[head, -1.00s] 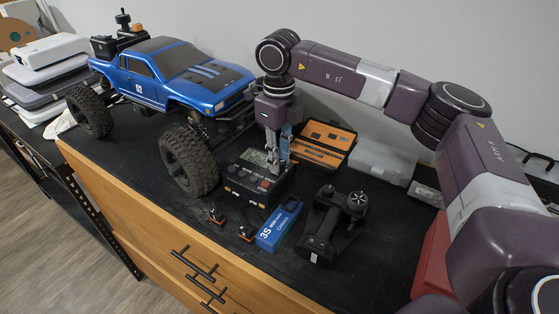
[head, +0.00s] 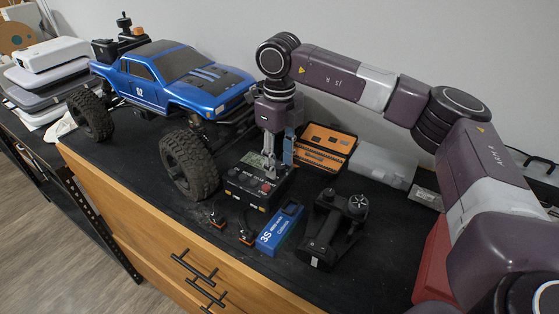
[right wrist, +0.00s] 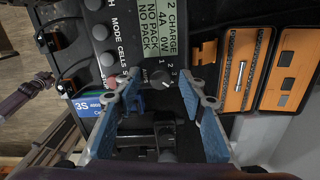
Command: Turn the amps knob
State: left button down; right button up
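The black charger (head: 246,193) stands on the dark bench top, in front of the blue truck. In the right wrist view its amps knob (right wrist: 160,80) is a small dark dial with a light pointer mark and numbers around it, below the lit screen (right wrist: 158,28). My right gripper (head: 276,164) points down over the charger's right part. In the wrist view its two blue-padded fingers (right wrist: 160,92) are apart, one on each side of the knob. I see a gap beside the knob and cannot tell how far above the panel the tips are.
The blue truck (head: 178,73) stands at the left, its front wheel (head: 189,165) close to the charger. A blue battery (head: 279,227) and a black transmitter (head: 334,226) lie in front and to the right. An open orange toolbox (head: 322,148) is behind my gripper.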

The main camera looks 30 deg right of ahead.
aim_at(279, 166)
notch_tip(279, 166, up, 12)
dwell(0.5)
dwell(0.4)
